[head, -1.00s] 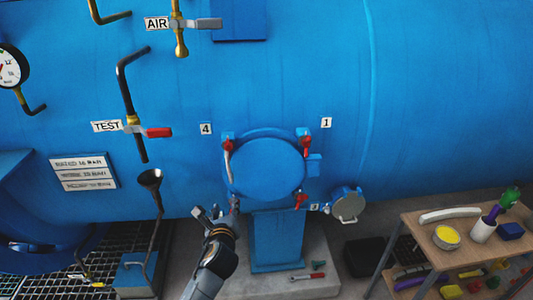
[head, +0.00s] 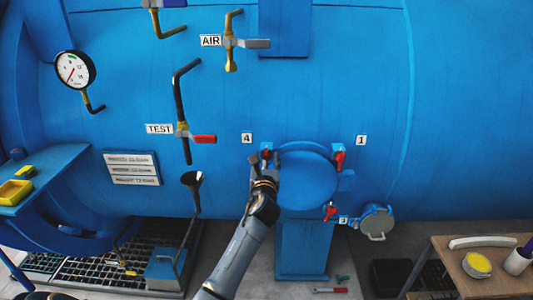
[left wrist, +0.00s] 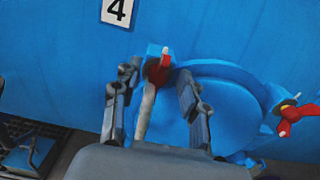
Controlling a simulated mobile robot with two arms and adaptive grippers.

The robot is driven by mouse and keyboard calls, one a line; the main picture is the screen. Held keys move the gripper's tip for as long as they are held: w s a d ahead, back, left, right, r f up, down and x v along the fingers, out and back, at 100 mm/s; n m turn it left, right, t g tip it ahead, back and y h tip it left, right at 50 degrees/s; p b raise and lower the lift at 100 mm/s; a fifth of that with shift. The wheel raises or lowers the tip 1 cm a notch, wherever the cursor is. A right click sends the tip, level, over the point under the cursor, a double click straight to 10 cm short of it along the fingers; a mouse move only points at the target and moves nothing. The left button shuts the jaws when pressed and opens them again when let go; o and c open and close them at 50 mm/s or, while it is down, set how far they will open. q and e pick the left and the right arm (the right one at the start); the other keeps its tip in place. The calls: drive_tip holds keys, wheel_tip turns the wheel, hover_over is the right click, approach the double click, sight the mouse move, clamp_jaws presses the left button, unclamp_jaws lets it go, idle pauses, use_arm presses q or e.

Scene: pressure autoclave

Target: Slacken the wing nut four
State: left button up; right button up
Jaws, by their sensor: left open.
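Wing nut four (left wrist: 157,71) is red and sits at the upper left of the round blue hatch cover (head: 306,182), below the "4" label (left wrist: 118,10). In the left wrist view its pale bolt (left wrist: 146,112) runs down between my fingers. My left gripper (left wrist: 158,78) is open, with one finger on each side of the nut and bolt. I cannot tell whether a finger touches the nut. In the head view the gripper (head: 262,168) is at the cover's left edge and partly hides the nut's surroundings. My right gripper is not in view.
Other red wing nuts sit at the cover's upper right (head: 340,158) and lower right (head: 330,211). A wooden table (head: 450,262) stands at right. The red TEST valve handle (head: 204,139) is up and left of the hatch.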

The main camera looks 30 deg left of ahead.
use_arm(q)
drive_tip(key=shift+x, duration=1.35)
clamp_jaws()
